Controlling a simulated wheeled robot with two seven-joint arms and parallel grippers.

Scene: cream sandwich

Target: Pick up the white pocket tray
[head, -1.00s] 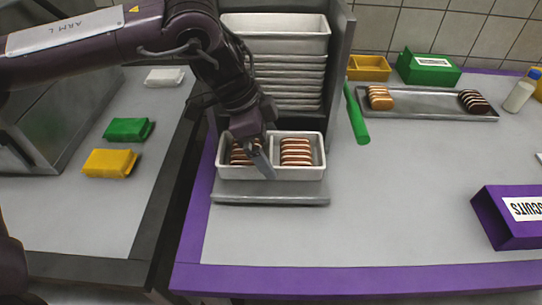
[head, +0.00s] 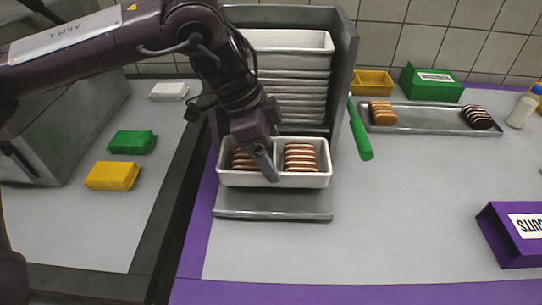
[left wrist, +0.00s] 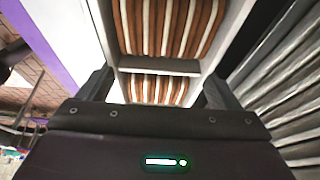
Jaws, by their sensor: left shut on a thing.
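The white pocket tray (head: 302,180) has two pockets, each with a row of brown-and-white striped biscuits (head: 300,157). It is level and slightly above the grey metal ledge (head: 272,205) of the tray rack. My left gripper (head: 264,157) straddles the tray near its middle, with one finger against the front wall; the far finger is hidden in the head view. In the left wrist view, the fingers (left wrist: 157,90) stand on either side of the tray, shut on its two long walls, and the tray's divider (left wrist: 160,66) shows between them. My right gripper is out of view.
Stacked white trays (head: 290,42) stand in the rack just behind. A green-handled tool (head: 360,135) is right of it. A long metal tray (head: 425,118) with biscuits lies at the back. A purple box (head: 510,240) is at right. The counter's middle is clear.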

